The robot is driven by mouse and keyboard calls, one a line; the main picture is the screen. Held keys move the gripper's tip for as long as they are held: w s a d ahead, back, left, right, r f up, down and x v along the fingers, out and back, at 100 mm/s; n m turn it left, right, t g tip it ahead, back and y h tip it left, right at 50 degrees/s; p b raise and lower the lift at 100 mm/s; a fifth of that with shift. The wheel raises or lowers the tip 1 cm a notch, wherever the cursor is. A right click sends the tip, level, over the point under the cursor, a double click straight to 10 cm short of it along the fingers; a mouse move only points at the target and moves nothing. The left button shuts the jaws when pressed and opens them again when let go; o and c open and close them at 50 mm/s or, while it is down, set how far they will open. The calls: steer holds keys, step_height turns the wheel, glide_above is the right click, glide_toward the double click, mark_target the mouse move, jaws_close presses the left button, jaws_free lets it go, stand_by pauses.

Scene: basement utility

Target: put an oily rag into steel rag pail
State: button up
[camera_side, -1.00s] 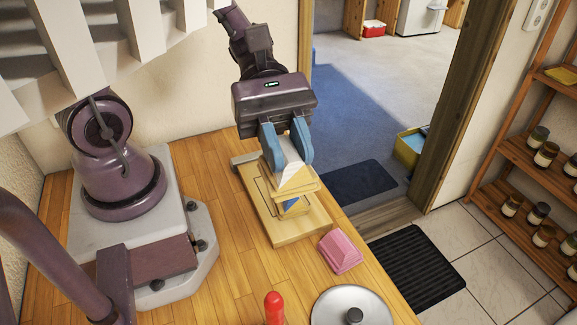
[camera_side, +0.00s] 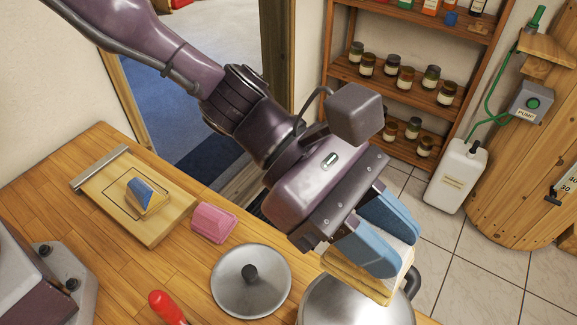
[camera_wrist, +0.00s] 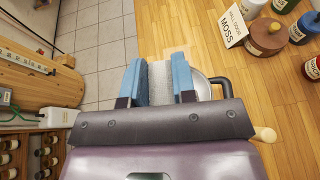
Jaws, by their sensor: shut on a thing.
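My gripper (camera_side: 392,248) has two blue fingers shut on a folded cream and yellow rag (camera_side: 362,283). It holds the rag above the mouth of the steel pail (camera_side: 345,308) at the front edge of the side view. The rag covers part of the pail, and I cannot tell whether they touch. In the wrist view the pale rag (camera_wrist: 160,84) sits between the fingers, with the pail's rim and dark handle (camera_wrist: 223,84) showing at right. A pink rag (camera_side: 213,222) lies on the bench.
A round steel lid (camera_side: 250,290) with a dark knob lies left of the pail. A red handle (camera_side: 166,308) stands near the front. The wrist view shows jars and a "MOSS" card (camera_wrist: 232,27) on the bench. Shelves of jars (camera_side: 405,75) stand behind.

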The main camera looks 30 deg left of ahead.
steer(key=s+d+f, duration=0.1)
steer(key=d+f, duration=0.2)
steer(key=f, duration=0.8)
steer(key=shift+s+d, duration=0.2)
steer(key=shift+d, duration=0.15)
steer(key=o, duration=1)
steer(key=s+v, duration=0.1)
steer(key=v, duration=1.2)
steer(key=shift+w, duration=0.45)
